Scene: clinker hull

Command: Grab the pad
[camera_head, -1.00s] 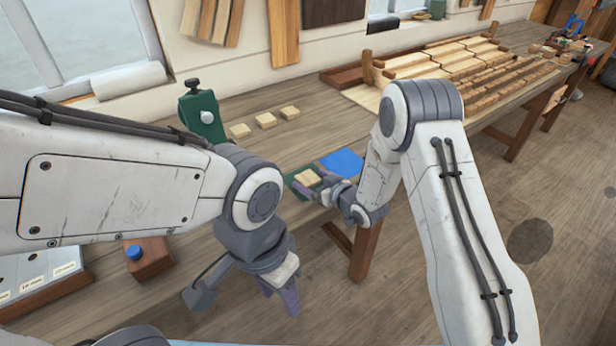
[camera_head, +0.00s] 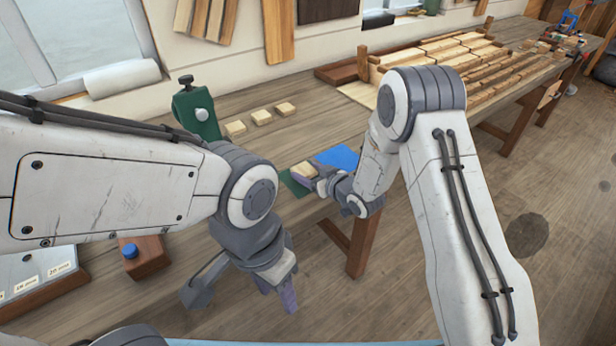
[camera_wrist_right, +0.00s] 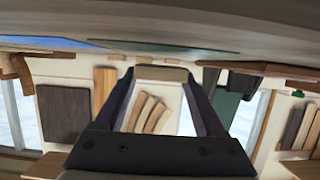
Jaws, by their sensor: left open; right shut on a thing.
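A small pale wooden pad (camera_head: 303,170) is between the fingers of my right gripper (camera_head: 308,174), just above the green mat (camera_head: 292,186). My right gripper is shut on it. In the right wrist view, which is upside down, the pad (camera_wrist_right: 160,74) sits between the two dark fingers, with a gap to the thin green mat edge (camera_wrist_right: 170,46). My left gripper (camera_head: 274,290) is open and empty, low in front of the bench, far from the pad.
A blue mat (camera_head: 338,157) lies right of the green one. Three similar pale pads, one here (camera_head: 262,117), lie in a row behind, beside a green clamp-like device (camera_head: 196,112). A wooden block with a blue knob (camera_head: 143,256) stands at front left. Planks (camera_head: 440,60) lie back right.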

